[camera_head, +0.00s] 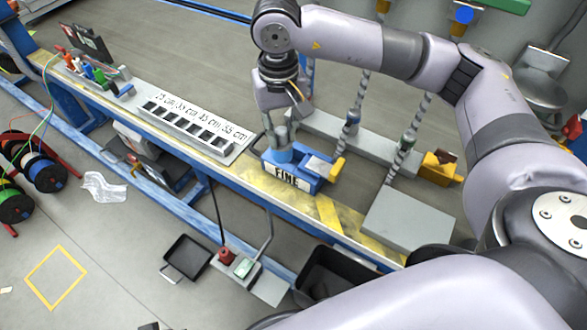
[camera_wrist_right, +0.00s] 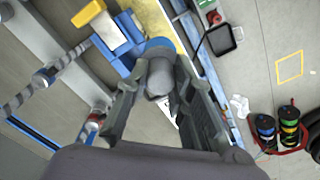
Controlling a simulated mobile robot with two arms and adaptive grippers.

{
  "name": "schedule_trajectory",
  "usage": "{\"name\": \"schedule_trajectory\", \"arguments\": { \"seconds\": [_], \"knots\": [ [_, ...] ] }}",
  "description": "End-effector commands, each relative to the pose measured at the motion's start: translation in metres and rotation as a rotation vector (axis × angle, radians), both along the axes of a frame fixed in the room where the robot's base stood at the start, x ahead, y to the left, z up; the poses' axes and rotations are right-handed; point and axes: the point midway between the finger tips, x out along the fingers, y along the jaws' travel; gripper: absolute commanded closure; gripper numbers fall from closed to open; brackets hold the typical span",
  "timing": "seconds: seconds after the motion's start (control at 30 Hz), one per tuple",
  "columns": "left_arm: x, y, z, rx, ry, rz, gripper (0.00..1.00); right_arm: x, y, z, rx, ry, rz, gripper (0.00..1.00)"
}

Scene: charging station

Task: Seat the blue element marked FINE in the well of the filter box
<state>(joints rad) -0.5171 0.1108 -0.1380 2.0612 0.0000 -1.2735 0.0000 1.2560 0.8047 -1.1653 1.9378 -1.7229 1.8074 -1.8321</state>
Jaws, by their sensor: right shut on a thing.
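The filter box (camera_head: 300,182) is a blue box with a white label reading FINE on its front, standing on the yellow-marked bench; its blue body (camera_wrist_right: 122,52) also shows in the wrist view. The element is a round piece with a blue end (camera_head: 283,154) and a grey upper part; in the wrist view its grey part (camera_wrist_right: 160,76) is between my fingers. My right gripper (camera_head: 277,134) points down over the left part of the box, shut on the element. The blue end is at the box; I cannot tell how deep it sits. My left gripper is not in view.
A grey strip with several square slots and length marks (camera_head: 199,128) lies to the left. A yellow handle (camera_head: 338,166) is at the box's right. A flat grey plate (camera_head: 408,220) lies further right.

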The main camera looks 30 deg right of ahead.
Motion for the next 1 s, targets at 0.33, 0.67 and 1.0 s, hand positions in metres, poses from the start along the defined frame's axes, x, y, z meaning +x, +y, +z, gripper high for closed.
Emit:
{"name": "schedule_trajectory", "arguments": {
  "seconds": [0.33,0.67,1.0],
  "knots": [
    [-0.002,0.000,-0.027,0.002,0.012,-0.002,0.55,0.026,-0.016,0.006,0.007,-0.012,-0.684,1.00],
    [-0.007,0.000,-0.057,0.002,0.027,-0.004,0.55,0.044,-0.033,0.023,0.015,-0.014,-1.344,1.00],
    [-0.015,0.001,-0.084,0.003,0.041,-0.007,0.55,0.059,-0.052,0.037,0.016,-0.005,-2.010,1.00]
  ]
}}
